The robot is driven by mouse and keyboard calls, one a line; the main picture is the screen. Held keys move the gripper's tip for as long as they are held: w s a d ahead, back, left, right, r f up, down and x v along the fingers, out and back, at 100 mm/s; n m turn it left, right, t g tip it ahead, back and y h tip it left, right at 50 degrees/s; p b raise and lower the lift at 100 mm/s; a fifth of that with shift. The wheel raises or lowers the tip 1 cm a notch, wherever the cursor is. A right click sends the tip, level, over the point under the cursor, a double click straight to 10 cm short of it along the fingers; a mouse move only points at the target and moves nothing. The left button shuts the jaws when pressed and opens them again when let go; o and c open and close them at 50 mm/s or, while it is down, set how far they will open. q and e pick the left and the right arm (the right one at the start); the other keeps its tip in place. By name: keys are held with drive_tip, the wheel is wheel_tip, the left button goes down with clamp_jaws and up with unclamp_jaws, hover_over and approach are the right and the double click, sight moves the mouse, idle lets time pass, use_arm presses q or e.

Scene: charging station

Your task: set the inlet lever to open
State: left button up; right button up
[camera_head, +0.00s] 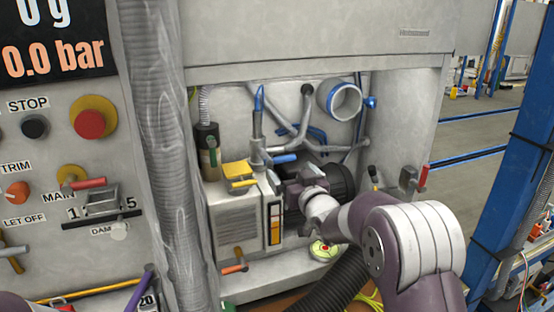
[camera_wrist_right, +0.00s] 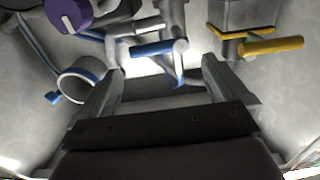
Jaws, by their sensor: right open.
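A blue-handled lever (camera_head: 285,158) sits on the grey pipework in the recess, its handle roughly level. It also shows in the right wrist view (camera_wrist_right: 152,48). Another blue-tipped lever (camera_head: 259,98) stands upright above it on the same pipework. No label shows which is the inlet lever. My right gripper (camera_head: 291,184) is just below the level blue handle, in front of the dark motor. In the right wrist view its jaws (camera_wrist_right: 160,82) are apart with nothing clearly between them, and the blue handle lies beyond them. My left gripper is out of view.
A yellow-handled part (camera_head: 239,172) tops the grey box left of my right gripper. A round pipe flange (camera_head: 345,100) and blue knob (camera_head: 371,102) are at upper right. A red-handled lever (camera_head: 423,176) is on the right wall. A thick hose (camera_head: 165,150) runs down the left.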

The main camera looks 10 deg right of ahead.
sight(281, 161)
drive_tip(key=w, duration=0.3)
drive_tip(key=w+a, duration=0.1)
drive_tip(key=w, duration=0.2)
drive_tip(key=shift+w+a, duration=0.15)
drive_tip(key=shift+w, duration=0.25)
drive_tip(key=shift+w+a+f, duration=0.1)
drive_tip(key=shift+w, duration=0.7)
drive_tip(key=c, duration=1.1)
